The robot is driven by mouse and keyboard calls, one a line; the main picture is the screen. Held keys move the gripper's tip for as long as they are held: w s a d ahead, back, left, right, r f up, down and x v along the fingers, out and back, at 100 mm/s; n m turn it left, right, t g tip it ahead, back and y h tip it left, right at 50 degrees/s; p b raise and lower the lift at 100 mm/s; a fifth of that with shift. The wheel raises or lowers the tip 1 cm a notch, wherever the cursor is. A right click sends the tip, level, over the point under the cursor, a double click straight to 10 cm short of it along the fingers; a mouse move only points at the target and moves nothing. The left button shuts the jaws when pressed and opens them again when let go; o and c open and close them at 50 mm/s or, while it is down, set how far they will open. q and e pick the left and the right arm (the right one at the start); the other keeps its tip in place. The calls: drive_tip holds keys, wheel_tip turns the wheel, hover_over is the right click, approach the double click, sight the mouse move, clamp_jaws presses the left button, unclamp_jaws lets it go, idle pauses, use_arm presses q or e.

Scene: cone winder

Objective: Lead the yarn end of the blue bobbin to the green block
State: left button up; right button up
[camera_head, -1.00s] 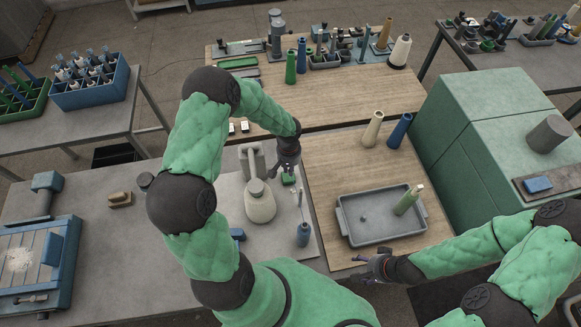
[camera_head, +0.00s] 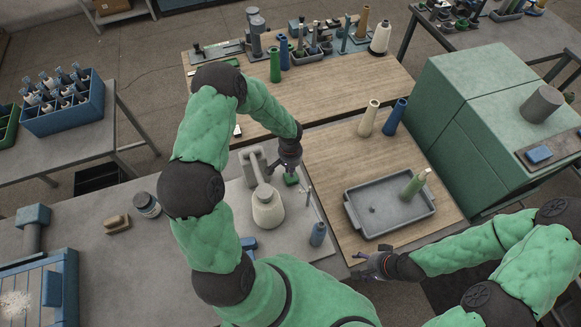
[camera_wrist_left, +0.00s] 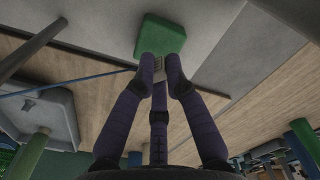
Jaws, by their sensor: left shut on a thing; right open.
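The blue bobbin (camera_head: 318,234) stands upright on the grey table top near its right edge. The green block (camera_head: 291,179) lies farther back on that table, and the left wrist view shows it (camera_wrist_left: 162,36) just beyond my fingertips. My left gripper (camera_head: 290,171) is over the block. In the left wrist view my left gripper (camera_wrist_left: 158,66) is shut on a small pale yarn end, mostly hidden between the fingers. A taut blue yarn (camera_wrist_left: 68,83) runs from it to the left. Whether fingers touch the block is unclear. My right gripper (camera_head: 364,266) is open and empty.
A beige jug-like vessel (camera_head: 267,208) stands close to my left arm. A thin post (camera_head: 309,195) rises beside the block. A grey tray (camera_head: 360,222) with a green cone (camera_head: 414,184) lies right. Tan (camera_head: 368,118) and blue (camera_head: 395,117) cones stand behind it.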

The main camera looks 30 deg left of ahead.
sight(357, 266)
use_arm(q)
drive_tip(key=shift+f, duration=0.7)
use_arm(e)
drive_tip(key=shift+f, duration=0.4)
use_arm(q)
drive_tip(key=shift+f+b, duration=0.5)
drive_tip(key=shift+b, duration=0.95)
use_arm(e)
drive_tip(key=shift+f, duration=1.25)
use_arm(q)
drive_tip(key=o, duration=0.8)
drive_tip(key=shift+c, duration=0.2)
drive_tip(key=o, duration=0.5)
drive_tip(key=shift+c, duration=0.2)
drive_tip(key=shift+r, duration=0.15)
use_arm(e)
drive_tip(key=shift+r, duration=0.1)
